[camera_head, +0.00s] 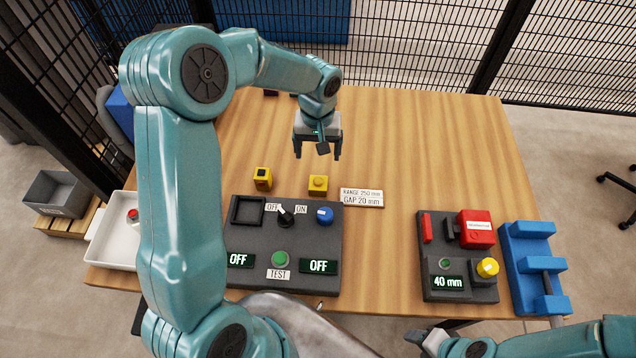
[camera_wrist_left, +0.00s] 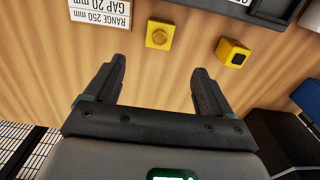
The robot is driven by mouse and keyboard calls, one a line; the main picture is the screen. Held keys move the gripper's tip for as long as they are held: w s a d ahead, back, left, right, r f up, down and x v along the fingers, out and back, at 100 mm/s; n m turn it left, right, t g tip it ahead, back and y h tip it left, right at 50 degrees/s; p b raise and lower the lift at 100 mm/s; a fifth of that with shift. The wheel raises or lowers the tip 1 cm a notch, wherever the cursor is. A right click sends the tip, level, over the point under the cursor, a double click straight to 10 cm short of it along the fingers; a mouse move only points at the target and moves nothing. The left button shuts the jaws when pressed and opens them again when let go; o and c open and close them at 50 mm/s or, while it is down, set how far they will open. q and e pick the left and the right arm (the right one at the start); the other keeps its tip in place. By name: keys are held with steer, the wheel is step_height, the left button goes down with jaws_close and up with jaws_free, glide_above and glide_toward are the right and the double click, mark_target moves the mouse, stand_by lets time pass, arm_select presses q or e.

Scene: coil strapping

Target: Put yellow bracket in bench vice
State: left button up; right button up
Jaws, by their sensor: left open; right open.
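Two small yellow blocks stand on the table; I cannot tell which is the bracket. One has a round raised top (camera_head: 318,185) and shows in the left wrist view (camera_wrist_left: 160,33); the other has a dark face (camera_head: 263,179) and also shows there (camera_wrist_left: 234,52). My left gripper (camera_head: 317,155) is open and empty, above the table just behind the round-topped block. A dark base with red jaw-like parts, a yellow knob and a "40 mm" display, apparently the bench vice (camera_head: 457,272), stands at the right. My right gripper (camera_head: 418,338) is open at the bottom edge, partly seen.
A dark control panel (camera_head: 240,275) with a knob, buttons and OFF displays stands at the front. A label (camera_head: 362,197) lies beside the round-topped block. A blue rack (camera_head: 512,250) is at the far right, a white tray (camera_head: 108,245) at the left. The back right tabletop is clear.

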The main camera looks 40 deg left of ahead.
arm_select(q)
glide_above(318, 182)
step_height(318, 182, down, 8)
steer(key=shift+r+p, duration=0.1)
steer(key=shift+p, duration=0.3)
steer(key=shift+s+f, duration=0.1)
steer(key=shift+f, duration=0.6)
steer(key=shift+f+p, duration=0.3)
steer(key=shift+f, duration=0.05)
step_height(318, 182, down, 4)
steer(key=shift+f+p, duration=0.25)
steer(key=shift+p, duration=0.3)
steer(key=c, duration=1.3)
